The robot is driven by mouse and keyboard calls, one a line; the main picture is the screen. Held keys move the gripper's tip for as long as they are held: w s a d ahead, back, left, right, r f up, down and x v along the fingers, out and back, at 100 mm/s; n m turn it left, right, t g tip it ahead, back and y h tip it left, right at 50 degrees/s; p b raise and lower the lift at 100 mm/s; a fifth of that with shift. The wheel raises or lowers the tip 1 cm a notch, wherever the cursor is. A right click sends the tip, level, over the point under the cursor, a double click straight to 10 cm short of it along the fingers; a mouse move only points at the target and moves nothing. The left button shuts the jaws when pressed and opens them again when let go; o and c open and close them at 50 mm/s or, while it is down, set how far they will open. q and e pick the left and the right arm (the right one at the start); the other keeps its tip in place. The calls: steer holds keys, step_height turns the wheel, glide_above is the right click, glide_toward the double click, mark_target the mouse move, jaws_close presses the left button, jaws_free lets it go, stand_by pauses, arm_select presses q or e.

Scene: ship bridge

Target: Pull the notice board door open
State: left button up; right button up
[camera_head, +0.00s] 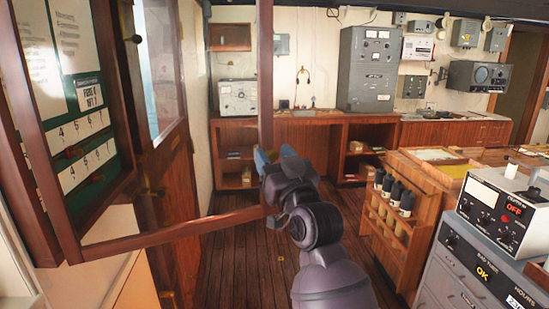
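The notice board (82,115) is on the left wall, with white and green panels and numbered strips. Its wood-framed door (160,236) stands swung out from the board into the room, and I see through it. The door's free upright edge (265,75) stands near the picture's middle. My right gripper (275,158), with bluish fingertips, is at the lower part of that edge and overlaps it. Whether the fingers are closed on the frame or only beside it, I cannot tell. My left gripper is out of view.
A wooden door with a window (162,65) is behind the board. A bottle rack (393,205) and a grey cabinet (455,270) with instruments stand on the right. A counter (300,117) with radio equipment lines the back. The plank floor (235,260) between is clear.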

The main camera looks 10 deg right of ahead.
steer(key=shift+s, duration=0.1)
steer(key=b+v, duration=0.2)
steer(key=v, duration=0.8)
steer(key=shift+s+d, duration=0.15)
steer(key=shift+s, duration=0.1)
steer(key=shift+f, duration=0.15)
